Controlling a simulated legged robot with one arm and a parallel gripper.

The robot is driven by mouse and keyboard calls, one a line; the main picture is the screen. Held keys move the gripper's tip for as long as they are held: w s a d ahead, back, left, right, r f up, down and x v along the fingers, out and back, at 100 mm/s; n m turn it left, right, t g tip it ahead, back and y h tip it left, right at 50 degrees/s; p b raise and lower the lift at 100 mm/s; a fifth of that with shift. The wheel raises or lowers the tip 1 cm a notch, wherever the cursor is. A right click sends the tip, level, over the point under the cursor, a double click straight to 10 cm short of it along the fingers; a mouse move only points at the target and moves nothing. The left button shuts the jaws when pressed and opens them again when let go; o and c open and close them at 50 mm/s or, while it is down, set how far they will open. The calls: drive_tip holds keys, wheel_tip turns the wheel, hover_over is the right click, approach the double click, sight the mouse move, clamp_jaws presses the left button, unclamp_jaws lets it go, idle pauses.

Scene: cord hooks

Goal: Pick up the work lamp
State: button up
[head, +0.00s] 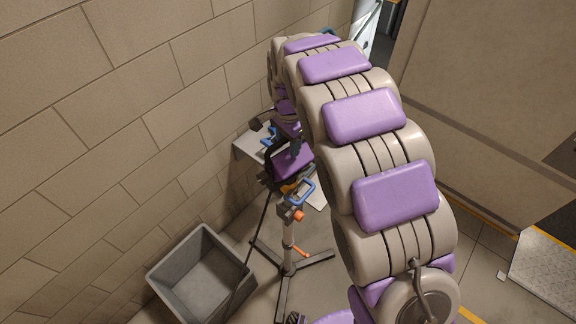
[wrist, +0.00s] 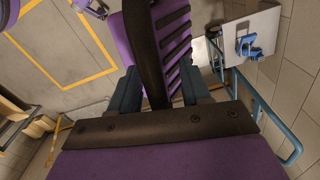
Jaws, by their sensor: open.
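The work lamp (head: 293,161) is purple with a black frame and sits at the top of a tripod stand (head: 289,243) near the brick wall. In the wrist view the lamp (wrist: 176,45) shows its purple ribbed body and a black bar. My gripper (wrist: 160,92) is open, with one dark teal finger on each side of the bar. I cannot tell whether either finger touches it. In the head view my own arm hides much of the gripper.
A grey open bin (head: 200,277) stands left of the stand, against the wall. A pale shelf (head: 247,146) with blue clamps is on the wall behind the lamp; its blue clamp shows in the wrist view (wrist: 250,45). A dark cord (head: 262,225) hangs down toward the bin. A large panel (head: 480,110) is at right.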

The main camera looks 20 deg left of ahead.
idle(0.3)
clamp_jaws()
idle(0.3)
idle(1.0)
